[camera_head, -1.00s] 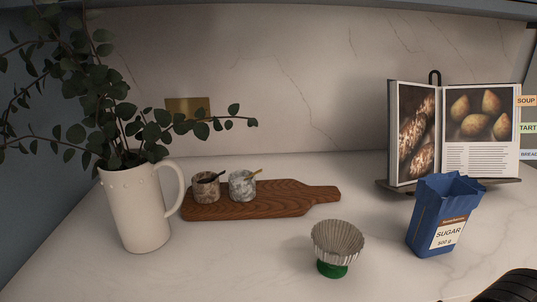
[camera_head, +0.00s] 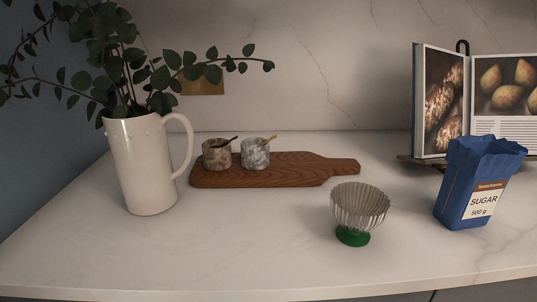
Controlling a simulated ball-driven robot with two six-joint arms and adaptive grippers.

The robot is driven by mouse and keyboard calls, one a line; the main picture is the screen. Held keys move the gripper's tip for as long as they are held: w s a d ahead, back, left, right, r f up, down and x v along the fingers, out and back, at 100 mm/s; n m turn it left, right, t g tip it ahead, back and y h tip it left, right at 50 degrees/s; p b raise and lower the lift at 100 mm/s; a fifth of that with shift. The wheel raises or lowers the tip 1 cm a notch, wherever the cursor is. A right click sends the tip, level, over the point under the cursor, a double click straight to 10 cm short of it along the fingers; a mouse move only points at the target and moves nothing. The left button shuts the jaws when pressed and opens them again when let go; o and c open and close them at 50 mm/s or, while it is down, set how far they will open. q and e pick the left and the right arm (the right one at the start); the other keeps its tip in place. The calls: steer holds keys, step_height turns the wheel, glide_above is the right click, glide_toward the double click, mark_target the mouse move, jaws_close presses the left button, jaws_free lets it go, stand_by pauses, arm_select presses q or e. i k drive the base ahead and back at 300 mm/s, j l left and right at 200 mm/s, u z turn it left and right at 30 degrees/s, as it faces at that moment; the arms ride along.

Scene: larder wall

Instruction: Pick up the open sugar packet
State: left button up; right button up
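The open sugar packet (camera_head: 468,190) is blue with a white label reading "SUGAR 500 g". It stands upright on the pale counter (camera_head: 240,245) at the right, its crumpled top open. What is inside it cannot be seen. Neither of my grippers is in view, and nothing touches the packet.
A ribbed glass cup on a green foot (camera_head: 359,212) stands left of the packet. An open cookbook on a stand (camera_head: 443,100) is behind it. A wooden board (camera_head: 305,170) with two stone pots and a white jug (camera_head: 142,165) of leafy branches stand further left. The front counter is clear.

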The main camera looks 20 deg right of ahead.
mark_target(479, 169)
steer(key=z, duration=1.65)
